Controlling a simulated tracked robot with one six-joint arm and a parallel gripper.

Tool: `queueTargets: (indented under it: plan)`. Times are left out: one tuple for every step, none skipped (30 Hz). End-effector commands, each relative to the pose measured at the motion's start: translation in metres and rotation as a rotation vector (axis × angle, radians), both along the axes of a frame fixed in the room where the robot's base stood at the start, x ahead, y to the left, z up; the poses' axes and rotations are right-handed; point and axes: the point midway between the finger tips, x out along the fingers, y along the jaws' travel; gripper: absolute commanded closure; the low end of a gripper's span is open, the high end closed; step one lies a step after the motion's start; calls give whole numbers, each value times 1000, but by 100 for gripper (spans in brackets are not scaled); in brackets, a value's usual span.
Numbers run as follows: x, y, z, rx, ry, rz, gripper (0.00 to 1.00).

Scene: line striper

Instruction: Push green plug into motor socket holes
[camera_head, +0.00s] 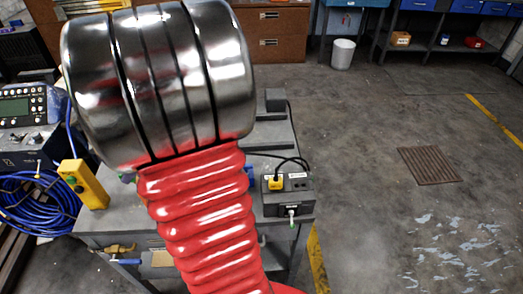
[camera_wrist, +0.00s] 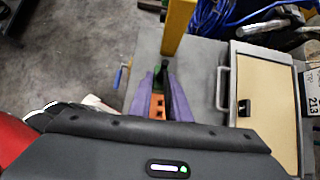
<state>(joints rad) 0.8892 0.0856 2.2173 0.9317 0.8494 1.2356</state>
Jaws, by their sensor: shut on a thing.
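My gripper (camera_wrist: 160,82) shows in the wrist view, its purple fingers closed around a small dark green piece that looks like the green plug (camera_wrist: 161,72). An orange part sits between the fingers, nearer the camera. The plug's prongs cannot be made out. In the head view my red ribbed arm and metal joint hide the gripper and plug. A dark grey box (camera_head: 301,206), which looks like the motor socket unit, stands at the bench's right side. A yellow plug (camera_head: 275,182) with a black cable sits on its top, beside small dark openings. A small green-tipped fitting (camera_head: 291,222) shows on its front.
A yellow control box (camera_head: 85,185) stands at the left of the grey bench; a yellow post-like thing (camera_wrist: 178,25) rises just beyond the fingers. Blue cable (camera_head: 40,205) lies left. A beige panel (camera_wrist: 272,110) with a handle (camera_wrist: 222,88) lies right. Floor right of the bench is open.

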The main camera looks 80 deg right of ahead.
Motion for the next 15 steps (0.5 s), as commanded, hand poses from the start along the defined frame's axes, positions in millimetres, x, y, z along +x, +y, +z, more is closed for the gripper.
queueTargets:
  plan:
    - [11, 11, -1, -3, 3, 7, 100]
    - [16, 15, -2, -3, 5, 4, 100]
    - [24, 22, -3, -4, 8, 3, 100]
    - [30, 28, -3, -5, 9, 2, 100]
    - [35, 33, -4, -6, 10, 0, 100]
    - [42, 40, -5, -6, 11, -4, 100]
    - [47, 46, -5, -8, 13, -5, 100]
    - [53, 52, -6, -8, 14, -7, 100]
    - [59, 60, -6, -9, 15, -9, 100]
    - [64, 65, -7, -10, 16, -12, 100]
    - [69, 72, -7, -11, 16, -12, 100]
    - [75, 80, -8, -10, 16, -16, 100]
    - [80, 86, -8, -11, 16, -17, 100]
    - [84, 93, -8, -11, 16, -19, 100]
    - [90, 102, -9, -12, 16, -21, 100]
